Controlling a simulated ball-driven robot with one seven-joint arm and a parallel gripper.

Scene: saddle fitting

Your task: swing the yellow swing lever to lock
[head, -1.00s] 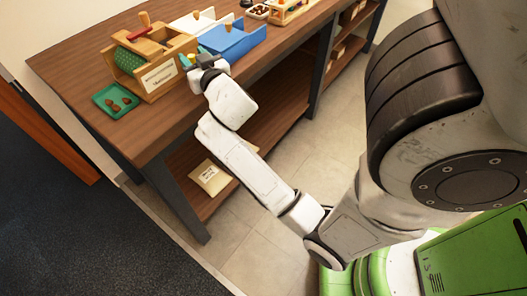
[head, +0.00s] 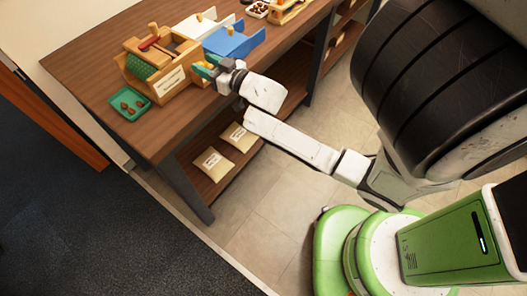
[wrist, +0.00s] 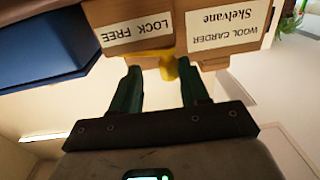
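The wooden wool carder (head: 160,88) stands on the table with a green drum and a red-handled part on top. In the wrist view the carder (wrist: 222,48) appears upside down, with a name label and a label reading LOCK FREE (wrist: 137,32). The yellow swing lever (wrist: 169,68) shows beneath these labels, its rounded end between my fingertips. My gripper (wrist: 160,67) has its two green fingers apart on either side of the lever, with gaps visible, so it looks open. In the head view my gripper (head: 207,71) is at the carder's right end, and the lever is hard to make out there.
A blue sloped box (head: 234,43) and a white one (head: 197,25) stand right of the carder. A green tray (head: 129,104) with brown pieces lies at its left. Bowls and a wooden rack (head: 290,8) are farther along. Bags (head: 213,164) lie on the lower shelf.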

